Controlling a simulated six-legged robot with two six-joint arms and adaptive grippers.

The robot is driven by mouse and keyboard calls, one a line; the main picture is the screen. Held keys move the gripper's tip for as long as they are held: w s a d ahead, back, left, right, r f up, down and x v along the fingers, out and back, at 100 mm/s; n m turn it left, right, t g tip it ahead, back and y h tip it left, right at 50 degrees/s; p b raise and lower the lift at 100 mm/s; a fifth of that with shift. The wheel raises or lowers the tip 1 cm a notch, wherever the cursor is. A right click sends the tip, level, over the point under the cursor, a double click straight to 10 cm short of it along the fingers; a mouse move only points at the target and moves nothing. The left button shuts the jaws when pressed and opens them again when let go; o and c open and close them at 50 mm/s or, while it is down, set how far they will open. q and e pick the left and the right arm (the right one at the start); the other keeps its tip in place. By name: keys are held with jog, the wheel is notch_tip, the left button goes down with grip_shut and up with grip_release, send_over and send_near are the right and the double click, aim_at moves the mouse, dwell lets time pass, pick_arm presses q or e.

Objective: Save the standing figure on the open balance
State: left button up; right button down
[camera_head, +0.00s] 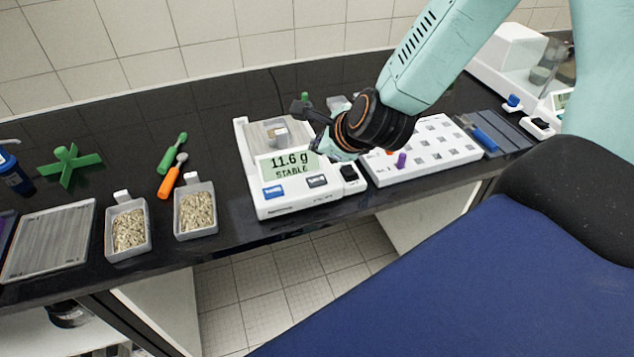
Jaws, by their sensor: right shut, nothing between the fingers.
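The white balance (290,207) stands near the front edge of the black bench, left of my right arm. Its display (289,164) reads 11.6 g, STABLE. A blue key (273,192) and a dark key (316,181) sit below the display; their labels are too small to read. A small item shows on the weighing area (278,134) behind the display. My right gripper (312,124) is shut and empty, above the balance's right rear side, and appears apart from the keys. My wrist hides part of the bench behind. My left gripper is not in view.
Two grey trays of grain (127,230) (196,211) stand left of the balance, near orange (170,181) and green (173,152) tools. A green cross-shaped piece (68,165) lies further left. A white slotted rack (436,143) adjoins the balance on the right.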

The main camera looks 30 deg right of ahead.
jog(key=b, duration=0.4)
send_over(319, 182)
notch_tip(319, 182, down, 6)
jog(key=shift+w+r, duration=0.1)
jog(key=shift+w, duration=0.05)
jog(key=shift+f+b, duration=0.35)
jog(key=shift+b, duration=0.05)
jog(key=shift+s+f, duration=0.2)
jog(key=shift+w, duration=0.15)
jog(key=shift+b, duration=0.3)
jog(key=shift+f+b, duration=0.4)
jog(key=shift+b, duration=0.15)
